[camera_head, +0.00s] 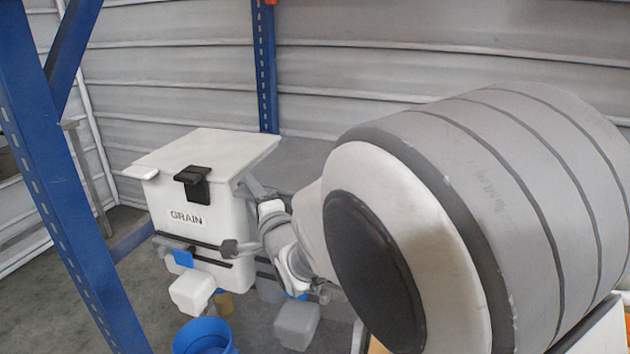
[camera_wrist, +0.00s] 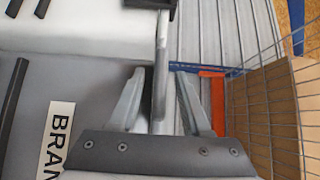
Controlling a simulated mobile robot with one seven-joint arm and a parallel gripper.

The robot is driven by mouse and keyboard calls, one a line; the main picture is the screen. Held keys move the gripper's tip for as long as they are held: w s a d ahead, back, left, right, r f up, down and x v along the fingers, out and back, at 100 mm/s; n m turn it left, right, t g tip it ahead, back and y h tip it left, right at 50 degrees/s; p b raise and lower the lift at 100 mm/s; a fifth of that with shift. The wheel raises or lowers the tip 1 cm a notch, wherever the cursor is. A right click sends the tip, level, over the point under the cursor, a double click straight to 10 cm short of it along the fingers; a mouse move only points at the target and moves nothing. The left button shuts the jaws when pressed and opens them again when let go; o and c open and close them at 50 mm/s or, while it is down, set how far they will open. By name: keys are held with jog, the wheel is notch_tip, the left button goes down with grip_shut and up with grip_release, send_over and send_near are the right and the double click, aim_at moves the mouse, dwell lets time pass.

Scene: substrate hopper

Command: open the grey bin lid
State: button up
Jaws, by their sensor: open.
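The grey bin lid (camera_head: 305,152) shows in the head view as a grey surface right of the white bin. It looks shut, and my arm hides much of it. The grey bin's front with a BRAN label (camera_wrist: 57,140) is turned sideways in the wrist view. A narrow grey bar or lid edge (camera_wrist: 160,75) runs between my fingers there. My gripper (camera_wrist: 158,85) is open, with one finger on each side of this bar. I cannot tell whether either finger touches it. In the head view my gripper is largely hidden behind my arm.
A white bin (camera_head: 205,210) marked GRAIN, with a black latch (camera_head: 192,180), stands left of the grey bin. A blue upright (camera_head: 60,190) is at left. A blue bucket (camera_head: 204,337) stands below. A cardboard box (camera_wrist: 265,115) behind wire mesh is at right in the wrist view.

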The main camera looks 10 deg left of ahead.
grip_shut()
dwell(1.4)
